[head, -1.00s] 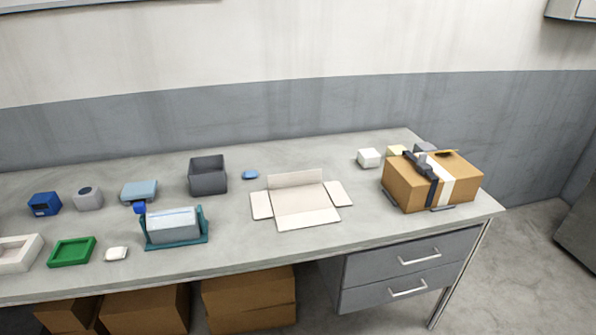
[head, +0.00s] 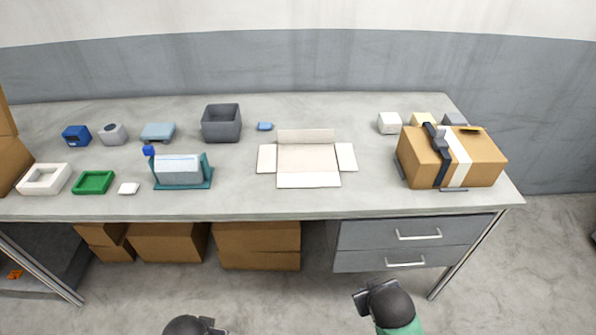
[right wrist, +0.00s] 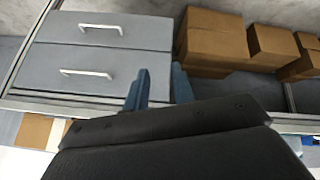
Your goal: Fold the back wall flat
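A cream cardboard box (head: 308,158) lies opened out on the workbench in the head view. Its left, right and front walls lie flat around the base. Its back wall (head: 306,136) stands up along the far edge of the base. My right gripper (right wrist: 158,86) is open and empty in the right wrist view, its two blue fingers apart, in front of the bench drawers and away from the box. In the head view only dark rounded parts of my arms show at the bottom edge; my left gripper's fingers are not visible.
A taped brown carton (head: 418,172) stands right of the box. A dark grey bin (head: 221,136) and a teal holder (head: 207,184) stand to its left. A small blue item (head: 265,126) lies near its back left corner. Drawers (head: 405,262) hang below. Bench around the box is mostly clear.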

